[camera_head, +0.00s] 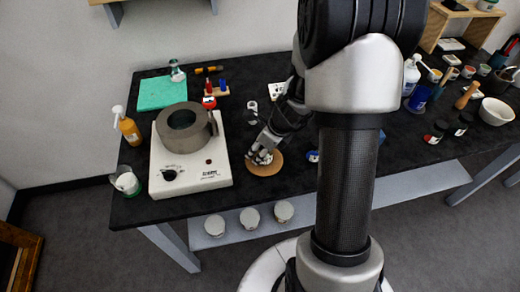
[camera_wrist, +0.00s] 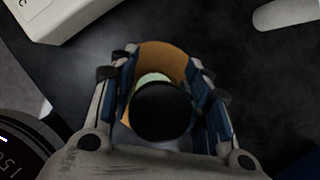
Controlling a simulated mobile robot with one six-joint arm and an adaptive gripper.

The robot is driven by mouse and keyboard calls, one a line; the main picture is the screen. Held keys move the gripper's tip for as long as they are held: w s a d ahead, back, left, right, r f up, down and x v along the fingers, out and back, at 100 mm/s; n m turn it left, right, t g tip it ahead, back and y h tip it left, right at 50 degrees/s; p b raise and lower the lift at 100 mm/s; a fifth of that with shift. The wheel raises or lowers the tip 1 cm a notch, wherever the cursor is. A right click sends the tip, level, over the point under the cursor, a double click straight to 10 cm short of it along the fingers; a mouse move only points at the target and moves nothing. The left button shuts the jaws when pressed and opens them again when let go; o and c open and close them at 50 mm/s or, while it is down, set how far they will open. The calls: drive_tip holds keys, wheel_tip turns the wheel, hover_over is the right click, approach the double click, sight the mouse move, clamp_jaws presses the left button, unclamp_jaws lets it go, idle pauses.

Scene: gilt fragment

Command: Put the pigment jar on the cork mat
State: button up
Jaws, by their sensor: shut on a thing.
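The cork mat (camera_head: 267,168) is a round tan disc on the black bench top, right of the white hotplate. My gripper (camera_head: 262,157) is low over the mat in the head view. In the wrist view my gripper (camera_wrist: 165,95) has its fingers on both sides of a jar with a black lid (camera_wrist: 162,111) and a pale green part (camera_wrist: 153,79) showing beyond it. The cork mat (camera_wrist: 163,58) shows behind the jar. The jar is mostly hidden by my gripper in the head view. I cannot tell whether its base touches the mat.
The white hotplate (camera_head: 190,178) with a grey ring-shaped vessel (camera_head: 184,139) stands close on the left. A glass (camera_head: 253,112) stands behind the mat. A blue-and-white item (camera_head: 313,156) lies to the right. The bench's front edge is close to the mat.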

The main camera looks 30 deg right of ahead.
drive_tip(key=shift+f, duration=0.25)
drive_tip(key=o, duration=1.2)
drive_tip(key=shift+r, duration=0.1)
drive_tip(key=shift+c, duration=0.2)
drive_tip(key=p+v, duration=0.7)
drive_tip(key=v, duration=0.5)
drive_tip(key=s+a+r+n, duration=0.1)
drive_tip(key=a+r+n, duration=0.4)
drive_tip(key=r+n, duration=0.2)
drive_tip(key=s+a+r+n+h, duration=0.1)
drive_tip(key=s+a+r+n, duration=0.3)
drive_tip(key=n, duration=0.7)
drive_tip(key=s+a+r+n+h, duration=0.1)
drive_tip(key=s+a+r+n, duration=0.4)
drive_tip(key=s+r+n, duration=0.3)
drive_tip(key=shift+s+n+t, duration=0.4)
drive_tip(key=shift+s+n, duration=1.7)
